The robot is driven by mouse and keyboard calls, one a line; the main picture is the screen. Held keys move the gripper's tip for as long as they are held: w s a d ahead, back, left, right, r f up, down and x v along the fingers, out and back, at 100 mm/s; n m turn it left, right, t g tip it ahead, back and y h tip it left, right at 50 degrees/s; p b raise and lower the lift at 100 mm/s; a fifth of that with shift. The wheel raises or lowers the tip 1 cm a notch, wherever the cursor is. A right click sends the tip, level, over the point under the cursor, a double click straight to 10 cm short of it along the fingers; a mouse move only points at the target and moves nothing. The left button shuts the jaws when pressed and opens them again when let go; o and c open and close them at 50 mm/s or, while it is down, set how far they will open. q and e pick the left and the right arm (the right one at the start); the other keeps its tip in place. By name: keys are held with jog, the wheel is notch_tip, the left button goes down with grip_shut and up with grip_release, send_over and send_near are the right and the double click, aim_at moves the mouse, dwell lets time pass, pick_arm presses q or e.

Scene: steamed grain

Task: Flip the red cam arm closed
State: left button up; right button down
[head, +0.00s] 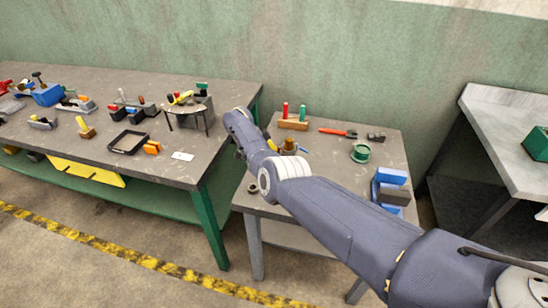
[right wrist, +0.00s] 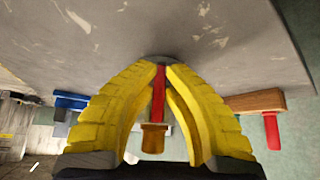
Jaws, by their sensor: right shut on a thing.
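The red cam arm (right wrist: 158,95) shows in the right wrist view as a narrow red bar between the yellow fingers of my right gripper (right wrist: 160,66). The fingertips are shut on its end. A brown, brass-like piece (right wrist: 154,138) sits at the bar's other end, between the fingers. In the head view a brown piece (head: 289,145) stands beside my right arm on the small table, and the arm hides the red cam arm and most of the gripper. My left gripper is in neither view.
A cluttered workbench (head: 225,120) stands left, another table (head: 500,130) right.

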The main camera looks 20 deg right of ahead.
jog(key=shift+h, duration=0.3)
jog(key=c, duration=1.5)
grip_release()
jog(key=shift+o, duration=0.2)
jog(key=v, duration=1.2)
